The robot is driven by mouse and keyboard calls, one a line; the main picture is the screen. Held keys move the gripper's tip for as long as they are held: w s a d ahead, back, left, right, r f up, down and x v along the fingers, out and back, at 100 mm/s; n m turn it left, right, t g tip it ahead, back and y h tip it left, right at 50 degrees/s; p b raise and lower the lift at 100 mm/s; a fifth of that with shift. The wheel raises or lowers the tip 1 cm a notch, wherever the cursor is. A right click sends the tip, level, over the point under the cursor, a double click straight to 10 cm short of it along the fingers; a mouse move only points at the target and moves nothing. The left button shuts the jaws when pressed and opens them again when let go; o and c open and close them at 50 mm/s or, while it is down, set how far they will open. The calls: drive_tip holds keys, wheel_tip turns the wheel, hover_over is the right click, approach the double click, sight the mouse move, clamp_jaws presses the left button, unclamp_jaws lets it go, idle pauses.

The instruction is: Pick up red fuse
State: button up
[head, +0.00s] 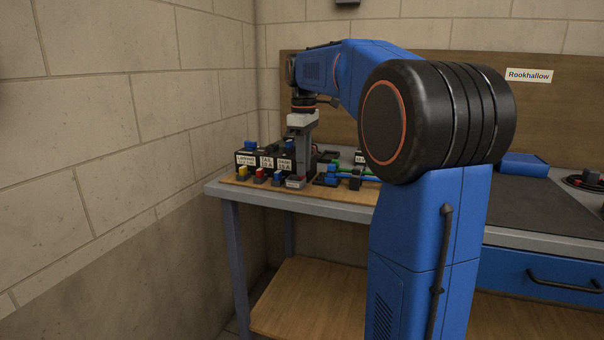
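A small red fuse (260,174) stands on the wooden board at the left of the bench, in front of a black labelled block. A yellow fuse (242,172) is to its left and a blue fuse (278,178) to its right. My gripper (298,180) points down at the right end of this row, to the right of the red fuse and apart from it. Its fingers overlap in this view, so its opening and anything between them are hidden.
The black block (272,160) carries white labels, with a blue piece (250,146) on top at its left. Blue and green cables (350,176) lie right of my gripper. The wall is close on the left. A blue box (524,164) sits at the back right.

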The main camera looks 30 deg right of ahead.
clamp_jaws()
wheel_tip(320, 180, up, 10)
idle(0.4)
drive_tip(key=shift+w+d+f, duration=0.1)
drive_tip(key=shift+w+f, duration=0.15)
drive_tip(key=shift+f, duration=1.2)
drive_tip(key=shift+w+d+f, duration=0.1)
drive_tip(key=shift+w+f, duration=0.1)
drive_tip(key=shift+f, duration=1.25)
